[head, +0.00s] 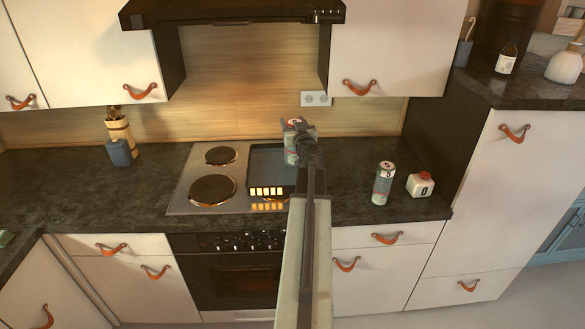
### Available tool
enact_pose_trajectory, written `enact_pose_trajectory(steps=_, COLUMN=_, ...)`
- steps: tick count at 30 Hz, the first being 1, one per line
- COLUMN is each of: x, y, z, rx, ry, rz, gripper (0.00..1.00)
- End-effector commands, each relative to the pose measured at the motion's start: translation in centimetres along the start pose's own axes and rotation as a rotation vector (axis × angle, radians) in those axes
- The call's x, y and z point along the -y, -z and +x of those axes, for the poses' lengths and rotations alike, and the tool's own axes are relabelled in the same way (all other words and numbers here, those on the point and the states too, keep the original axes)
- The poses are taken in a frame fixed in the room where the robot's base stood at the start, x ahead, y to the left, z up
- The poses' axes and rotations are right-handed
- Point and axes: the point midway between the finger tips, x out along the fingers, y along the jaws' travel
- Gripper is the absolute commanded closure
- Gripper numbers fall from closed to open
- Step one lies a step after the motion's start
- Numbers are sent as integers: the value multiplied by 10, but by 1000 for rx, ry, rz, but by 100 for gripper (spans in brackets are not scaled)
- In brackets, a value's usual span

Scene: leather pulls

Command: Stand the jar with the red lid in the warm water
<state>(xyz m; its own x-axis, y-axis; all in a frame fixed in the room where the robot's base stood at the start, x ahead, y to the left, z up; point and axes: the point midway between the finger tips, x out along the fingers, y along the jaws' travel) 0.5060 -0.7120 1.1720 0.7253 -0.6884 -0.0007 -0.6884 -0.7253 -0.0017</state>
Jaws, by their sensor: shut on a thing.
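A dark square pan (262,160) sits on the right side of the stove top. Its inside looks dark blue-grey; I cannot make out a water surface for sure. My gripper (298,139) is at the pan's right side, shut on a small pale jar (291,156) with a red top (292,122). The jar looks about upright, partly hidden by my gripper and arm. I cannot tell whether its base is above the pan or touching it. My arm hides the pan's right edge.
The stove (184,195) has two bare round plates at the left. On the right counter stand a pale can (383,184) and a white jug with a red cap (421,185). A blue-grey pot (120,153) stands at the left. A range hood (232,13) hangs above.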

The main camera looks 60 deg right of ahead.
Motion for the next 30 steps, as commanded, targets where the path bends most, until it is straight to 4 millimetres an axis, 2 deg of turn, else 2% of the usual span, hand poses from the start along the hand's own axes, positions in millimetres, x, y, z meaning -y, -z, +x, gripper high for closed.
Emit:
enact_pose_trajectory(steps=1, x=0, y=-16, z=0, rx=0, ry=0, rz=0, gripper=100)
enact_pose_trajectory(steps=7, x=1, y=-57, z=0, rx=0, ry=1, rz=0, gripper=100)
enact_pose_trajectory(steps=14, x=1, y=-61, z=0, rx=0, ry=1, rz=0, gripper=100)
enact_pose_trajectory(steps=21, x=1, y=-97, z=0, rx=0, ry=2, rz=0, gripper=100)
enact_pose_trajectory(steps=30, x=2, y=-95, z=0, rx=0, ry=2, rz=0, gripper=100)
